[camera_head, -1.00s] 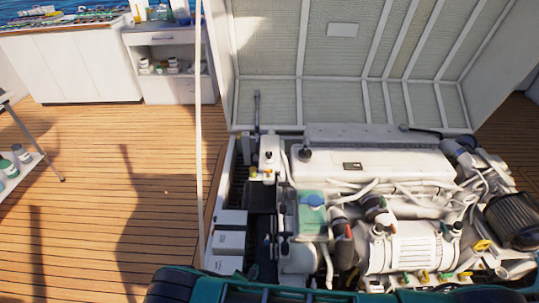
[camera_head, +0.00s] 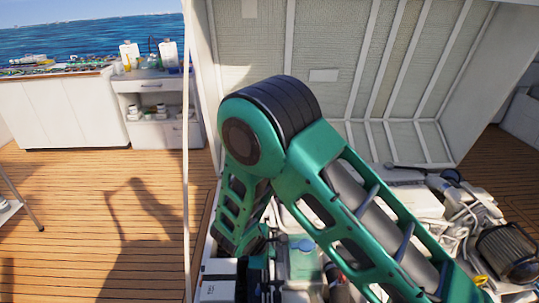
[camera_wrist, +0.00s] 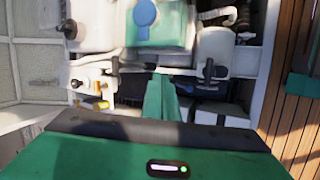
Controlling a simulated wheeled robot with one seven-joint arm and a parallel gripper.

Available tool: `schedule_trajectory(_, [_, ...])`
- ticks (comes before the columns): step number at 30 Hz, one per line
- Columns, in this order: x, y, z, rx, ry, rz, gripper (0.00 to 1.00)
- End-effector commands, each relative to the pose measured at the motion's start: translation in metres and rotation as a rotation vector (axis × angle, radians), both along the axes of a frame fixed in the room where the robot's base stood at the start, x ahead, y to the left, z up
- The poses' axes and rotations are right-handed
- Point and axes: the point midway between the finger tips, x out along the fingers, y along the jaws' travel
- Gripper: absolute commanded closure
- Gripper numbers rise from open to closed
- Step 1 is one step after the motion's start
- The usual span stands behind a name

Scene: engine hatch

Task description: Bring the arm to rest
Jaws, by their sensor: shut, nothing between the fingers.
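My green arm is bent in front of the engine in the head view, with its elbow raised against the open hatch lid. In the wrist view my gripper (camera_wrist: 162,98) is shut, its green fingers together and empty. It points toward the engine bay near the teal tank with the blue cap (camera_wrist: 145,12). In the head view the gripper cannot be made out clearly behind the arm. The engine (camera_head: 405,200) is partly covered by my arm, and the blue cap (camera_head: 302,245) shows beside the forearm.
The open hatch lid (camera_head: 335,40) stands behind the engine. A thin white post (camera_head: 186,150) rises on its left. White boxes (camera_head: 218,267) sit at the bay's left side. Wooden deck (camera_head: 80,200) lies open at left, before the white cabinets (camera_head: 70,110).

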Motion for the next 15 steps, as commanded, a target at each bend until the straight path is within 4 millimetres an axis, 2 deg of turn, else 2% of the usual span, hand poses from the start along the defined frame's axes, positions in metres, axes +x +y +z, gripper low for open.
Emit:
schedule_trajectory(1, [0.007,-0.012,0.02,0.039,0.0,-0.061,1.0])
schedule_trajectory(6, [0.017,-0.052,0.076,0.155,0.005,-0.253,1.0])
schedule_trajectory(15, [0.013,-0.127,0.168,0.351,-0.002,-0.565,1.0])
